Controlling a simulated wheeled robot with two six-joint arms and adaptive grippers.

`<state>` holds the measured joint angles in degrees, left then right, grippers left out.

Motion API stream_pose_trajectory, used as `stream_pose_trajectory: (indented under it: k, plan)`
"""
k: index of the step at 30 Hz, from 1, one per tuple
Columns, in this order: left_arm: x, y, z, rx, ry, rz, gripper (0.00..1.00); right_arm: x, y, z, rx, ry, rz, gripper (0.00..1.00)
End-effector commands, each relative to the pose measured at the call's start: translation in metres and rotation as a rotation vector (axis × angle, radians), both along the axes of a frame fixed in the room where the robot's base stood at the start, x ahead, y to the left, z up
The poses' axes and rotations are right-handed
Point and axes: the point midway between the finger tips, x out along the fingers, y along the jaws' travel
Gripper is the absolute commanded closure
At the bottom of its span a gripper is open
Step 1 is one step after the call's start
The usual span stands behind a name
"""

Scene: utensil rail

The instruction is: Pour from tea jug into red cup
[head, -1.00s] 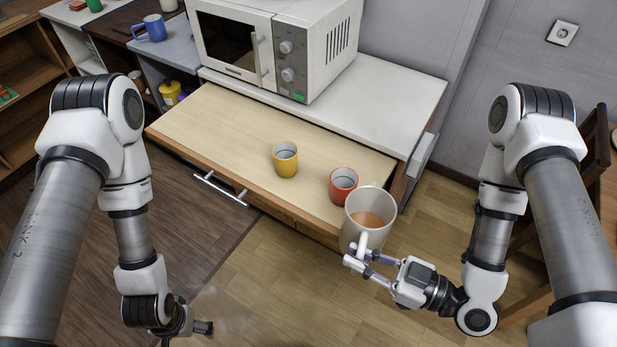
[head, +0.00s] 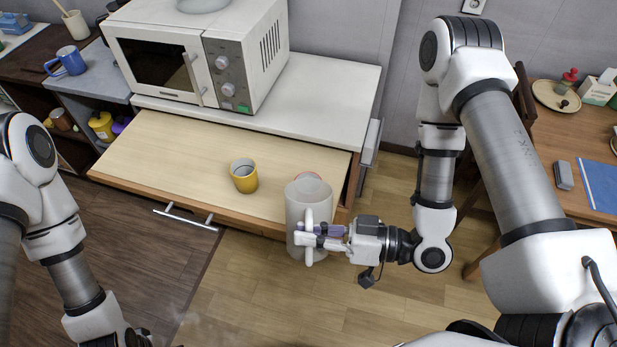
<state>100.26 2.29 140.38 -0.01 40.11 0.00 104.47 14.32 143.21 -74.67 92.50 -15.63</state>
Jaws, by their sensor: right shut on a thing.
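The tea jug (head: 295,215) is a large, pale, translucent mug-like vessel at the drawer's front right corner. My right gripper (head: 318,236) is shut on its handle from the right. The tea does not show now, and I cannot tell the jug's exact tilt. The red cup (head: 314,178) is almost wholly hidden behind the jug; only a bit of its red rim shows above the jug's top. I cannot tell whether they touch. My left gripper (head: 130,338) is at the bottom edge, partly cut off, far from both; its fingers are unclear.
A yellow cup (head: 244,177) stands on the pulled-out wooden board (head: 180,165), left of the jug. A white microwave (head: 200,60) stands behind it. A side table (head: 590,205) is at the right. The board's left part is clear.

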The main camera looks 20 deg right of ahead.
Motion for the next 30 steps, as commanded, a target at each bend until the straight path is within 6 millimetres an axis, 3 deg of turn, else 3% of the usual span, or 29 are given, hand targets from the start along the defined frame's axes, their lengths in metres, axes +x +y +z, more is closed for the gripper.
stream_pose_trajectory:
  k: [14,30]
  plan:
    - [0.0,0.0,0.039,0.0,0.0,0.0,0.15,0.043,-0.013,0.009,0.093,0.296,0.001,1.0]
    - [0.0,0.0,0.089,0.0,0.0,0.0,0.15,0.071,-0.022,0.046,0.187,0.595,0.002,1.0]
